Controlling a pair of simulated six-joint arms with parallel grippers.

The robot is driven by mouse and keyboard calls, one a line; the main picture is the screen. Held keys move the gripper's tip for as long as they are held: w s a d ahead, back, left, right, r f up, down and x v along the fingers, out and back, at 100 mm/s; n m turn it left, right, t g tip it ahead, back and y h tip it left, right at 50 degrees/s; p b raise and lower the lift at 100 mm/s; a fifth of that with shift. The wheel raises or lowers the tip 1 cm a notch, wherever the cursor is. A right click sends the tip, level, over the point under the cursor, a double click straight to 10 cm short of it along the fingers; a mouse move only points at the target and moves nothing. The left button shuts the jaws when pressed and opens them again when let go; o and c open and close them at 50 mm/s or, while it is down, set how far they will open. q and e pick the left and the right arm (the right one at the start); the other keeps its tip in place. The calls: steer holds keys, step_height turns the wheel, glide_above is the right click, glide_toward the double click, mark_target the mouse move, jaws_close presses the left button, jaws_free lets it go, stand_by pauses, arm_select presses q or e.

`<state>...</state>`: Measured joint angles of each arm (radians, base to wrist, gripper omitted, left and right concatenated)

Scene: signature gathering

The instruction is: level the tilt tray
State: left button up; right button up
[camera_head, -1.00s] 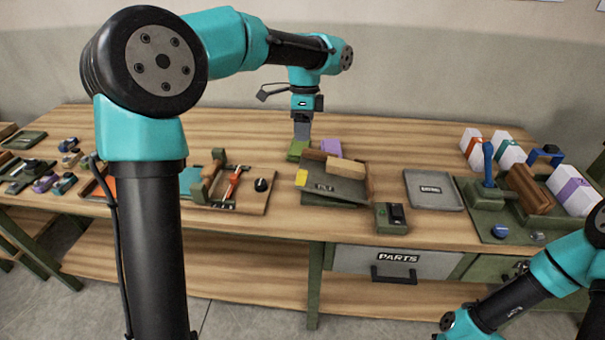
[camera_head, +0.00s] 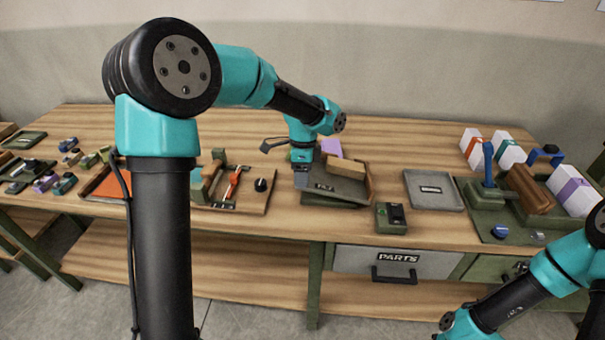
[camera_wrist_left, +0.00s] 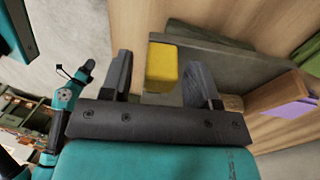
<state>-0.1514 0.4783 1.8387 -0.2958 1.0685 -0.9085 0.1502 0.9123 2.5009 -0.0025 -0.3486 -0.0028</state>
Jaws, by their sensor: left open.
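The grey-green tilt tray (camera_head: 338,188) sits tilted on the bench, its right side higher than its left. A wooden block (camera_head: 345,167) rests on its upper back part, with a purple block (camera_head: 331,147) behind. In the left wrist view, the open fingers (camera_wrist_left: 160,75) stand either side of a yellow block (camera_wrist_left: 161,65) at the tray's edge. I cannot tell whether they touch it. The gripper hides that block in the head view. My right arm shows at lower right; its gripper is out of view.
A small dark green box (camera_head: 391,217) stands just right of the tray's front. A flat grey tray (camera_head: 434,190) lies farther right, before a green fixture with a blue handle (camera_head: 488,165). An orange-handled tool (camera_head: 233,183) lies in a wooden tray at left.

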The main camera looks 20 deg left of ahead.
arm_select(q)
jaws_close()
stand_by(0.5)
